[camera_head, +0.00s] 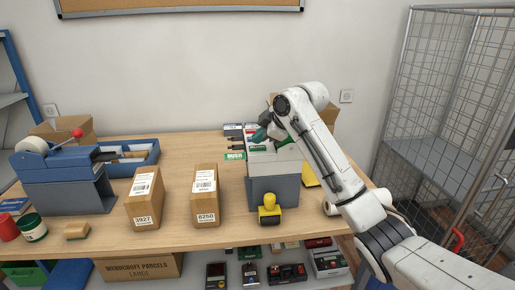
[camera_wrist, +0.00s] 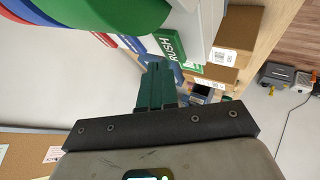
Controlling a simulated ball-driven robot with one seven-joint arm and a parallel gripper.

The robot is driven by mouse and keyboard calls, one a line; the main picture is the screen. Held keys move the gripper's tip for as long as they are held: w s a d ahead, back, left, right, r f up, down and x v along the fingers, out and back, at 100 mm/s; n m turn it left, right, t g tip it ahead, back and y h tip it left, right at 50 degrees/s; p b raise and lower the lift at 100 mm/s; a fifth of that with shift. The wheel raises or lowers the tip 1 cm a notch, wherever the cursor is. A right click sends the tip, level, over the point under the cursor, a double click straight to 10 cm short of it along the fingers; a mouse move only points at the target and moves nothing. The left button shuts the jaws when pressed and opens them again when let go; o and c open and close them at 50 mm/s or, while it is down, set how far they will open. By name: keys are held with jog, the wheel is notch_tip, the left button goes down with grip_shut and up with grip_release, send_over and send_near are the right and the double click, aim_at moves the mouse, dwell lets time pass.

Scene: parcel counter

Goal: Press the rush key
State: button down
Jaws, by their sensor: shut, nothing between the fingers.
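The green label with white RUSH lettering (camera_head: 235,156) sits at the left side of the grey counter unit (camera_head: 273,185); it also shows in the wrist view (camera_wrist: 172,46). A large rounded green shape (camera_wrist: 110,12), with blue and red ones behind it, fills the top left of the wrist view; I cannot tell for sure that it is the rush key. My gripper (camera_head: 258,136) is above the unit's top, its dark green fingers shut and empty. In the wrist view the fingertips (camera_wrist: 158,68) point towards the RUSH label. Contact with a key cannot be made out.
A blue machine (camera_head: 62,180) stands far left. A wire cage (camera_head: 440,110) is at right.

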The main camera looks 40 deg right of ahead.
aim_at(260, 148)
notch_tip(260, 148, up, 6)
jog(key=p, duration=0.4)
jog(key=shift+p, duration=0.4)
jog(key=s+a+f+m+g+y, duration=0.1)
jog(key=s+a+f+m, duration=0.1)
jog(key=s+a+f, duration=0.5)
jog(key=s+a+f+m+g, duration=0.1)
jog(key=s+a+f+m, duration=0.1)
jog(key=a+f, duration=0.55)
jog(key=s+a+f+m+g+y, duration=0.15)
jog(key=s+a+f, duration=0.35)
jog(key=f, duration=0.5)
jog(key=s+a+f+m+g+h, duration=0.15)
jog(key=s+f, duration=0.25)
jog(key=s, duration=0.4)
jog(key=s+a+f+m+g, duration=0.15)
jog(key=s+f, duration=0.25)
jog(key=s, duration=0.4)
jog(key=s+d+f+m+g+h, duration=0.1)
jog(key=s+d+f+m+h, duration=0.1)
jog(key=s, duration=1.2)
jog(key=shift+s+m+g, duration=0.2)
jog(key=shift+m+g, duration=0.15)
